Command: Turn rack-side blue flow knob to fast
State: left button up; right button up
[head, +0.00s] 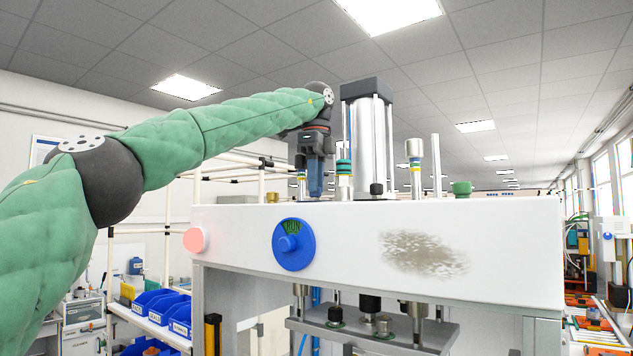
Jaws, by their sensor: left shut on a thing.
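My left gripper (315,183) comes down from above, behind the top edge of the press's white front panel, on the rack side of the silver cylinder (369,145). Its dark blue fingers point straight down and are closed. The rack-side blue flow knob is where the fingertips are; the fingers and the panel edge hide it, so its setting cannot be read. My right gripper is not in view.
The white panel (345,215) carries a blue RUN dial (293,244) and a pink button (196,240). Banded fittings (343,168) and a taller post (415,165) stand close around the cylinder. A rack with blue bins (160,308) is at left.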

pick_arm(q)
jog(key=shift+f, duration=0.15)
jog(key=o, duration=0.7)
jog(key=shift+o, duration=1.4)
jog(key=shift+w+a, duration=0.15)
jog(key=shift+r, duration=0.55)
notch_tip(320, 180, up, 5)
jog(key=shift+f+p, duration=0.2)
jog(key=shift+p, duration=0.8)
jog(key=shift+r+p, duration=0.5)
jog(key=shift+r, duration=0.55)
